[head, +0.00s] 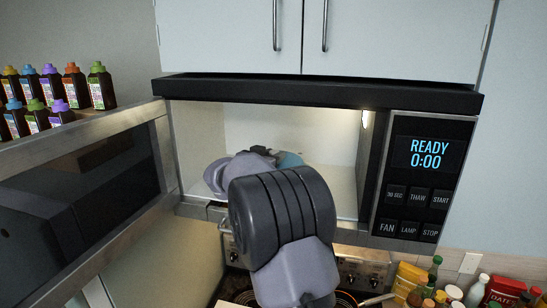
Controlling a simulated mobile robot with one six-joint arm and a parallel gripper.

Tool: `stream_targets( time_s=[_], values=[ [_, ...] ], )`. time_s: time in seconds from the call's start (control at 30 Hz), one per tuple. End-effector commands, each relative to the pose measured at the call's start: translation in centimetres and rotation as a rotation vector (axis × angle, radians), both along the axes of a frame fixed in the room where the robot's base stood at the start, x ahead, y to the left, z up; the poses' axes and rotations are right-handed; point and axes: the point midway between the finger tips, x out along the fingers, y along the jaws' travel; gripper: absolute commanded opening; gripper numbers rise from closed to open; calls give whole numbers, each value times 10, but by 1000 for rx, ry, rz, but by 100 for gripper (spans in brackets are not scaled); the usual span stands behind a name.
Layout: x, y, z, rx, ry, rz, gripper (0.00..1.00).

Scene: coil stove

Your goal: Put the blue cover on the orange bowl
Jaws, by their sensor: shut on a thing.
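My arm reaches into the open microwave (335,150), and its thick grey links hide most of the cavity. My gripper (264,152) shows only in part, as dark pieces behind the arm inside the cavity. It is shut on the blue cover (290,160), of which only a small blue edge shows just right of the gripper. The cover's tilt and what lies under it are hidden. I cannot see the orange bowl.
The microwave door (85,190) stands wide open on the left. The control panel (422,180) reads "READY 0:00". Several bottles (50,95) stand at the upper left. Stove coils (345,299) lie below, with bottles and packages (410,280) at the lower right. The cavity's right side looks clear.

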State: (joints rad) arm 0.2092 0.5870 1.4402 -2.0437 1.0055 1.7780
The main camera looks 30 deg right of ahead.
Motion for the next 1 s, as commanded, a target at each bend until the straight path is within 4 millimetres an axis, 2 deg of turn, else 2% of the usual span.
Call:
stream_targets(
  time_s=[0.13, 0.17, 0.27, 0.57, 0.7, 0.8, 1.0],
  values=[
    [0, 0, -3, 0, -1, 0, 0],
    [0, 0, -2, 0, -1, 0, 33],
    [0, 0, -1, 0, -1, 0, 51],
    [0, 0, 0, 0, -1, 0, 51],
    [0, 0, 15, 2, 1, -1, 51],
    [-16, 30, 6, 0, -5, 3, 51],
    [-44, 79, 15, 1, -3, 3, 51]
  ],
)
